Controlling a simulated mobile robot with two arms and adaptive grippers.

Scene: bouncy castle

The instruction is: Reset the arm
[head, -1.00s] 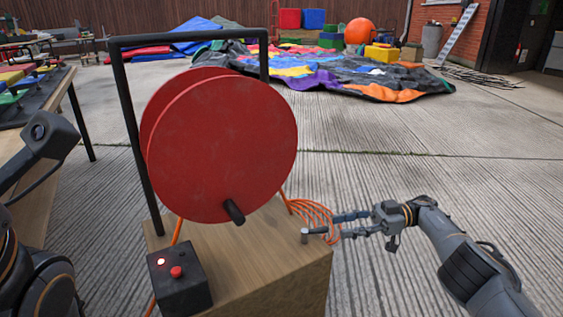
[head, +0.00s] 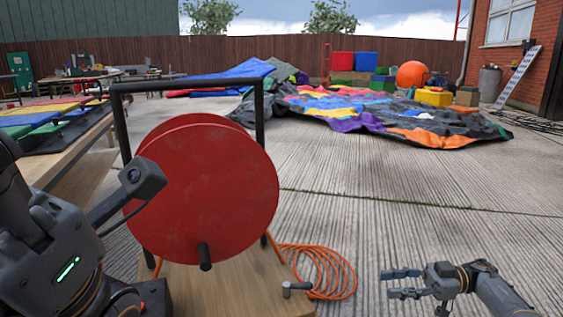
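My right gripper (head: 388,283) is at the lower right, over the concrete. Its two fingers are apart with nothing between them, and it is clear of the hose and the metal fitting. My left arm fills the lower left, but its gripper fingers are not in view. A red reel (head: 205,190) stands in a black frame (head: 120,125) on a wooden base (head: 235,292). A small grey metal fitting (head: 293,287) sits at the base's right edge. An orange hose (head: 335,265) lies coiled beside it. A black box (head: 157,297) is mostly hidden by my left arm.
A table with coloured pieces (head: 60,120) stands at the left. A flat, multicoloured bouncy castle (head: 375,115) lies spread at the back, with an orange ball (head: 411,74) behind it. A ladder (head: 518,78) leans at the right. The concrete (head: 450,215) around my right arm is clear.

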